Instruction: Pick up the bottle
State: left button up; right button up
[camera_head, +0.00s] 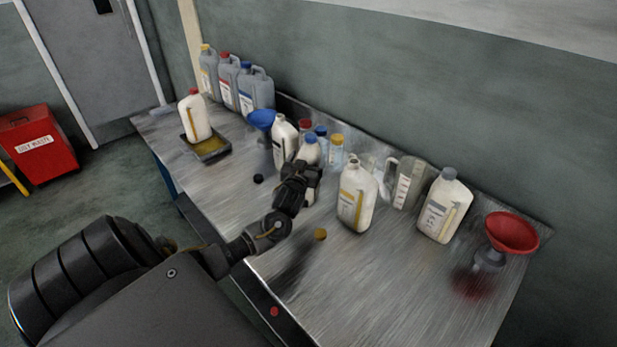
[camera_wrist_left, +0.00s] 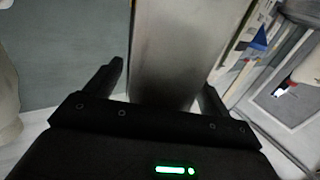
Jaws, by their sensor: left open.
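Several white bottles stand upright on the metal workbench (camera_head: 400,300). An uncapped one with a yellow stripe (camera_head: 357,197) stands just right of my left gripper (camera_head: 303,172). A blue-capped white bottle (camera_head: 310,150) is partly hidden behind that gripper. Another uncapped white bottle (camera_head: 284,142) stands farther back. A grey-capped white bottle (camera_head: 444,206) stands to the right. A red-capped white bottle (camera_head: 195,117) is at the far left. Which bottle is meant cannot be told. In the left wrist view, the fingers (camera_wrist_left: 164,76) are apart, with a blurred grey surface beyond them.
A red funnel (camera_head: 511,233) stands at the right end; a clear measuring jug (camera_head: 407,184) is behind the bottles. A dark drip tray (camera_head: 211,149), a blue funnel (camera_head: 261,119) and grey canisters (camera_head: 257,93) are farther left.

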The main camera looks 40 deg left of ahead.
pick_arm(q)
grip_shut()
jog(key=shift+r, duration=0.1)
dwell(0.5)
jog(key=shift+w+r, duration=0.1)
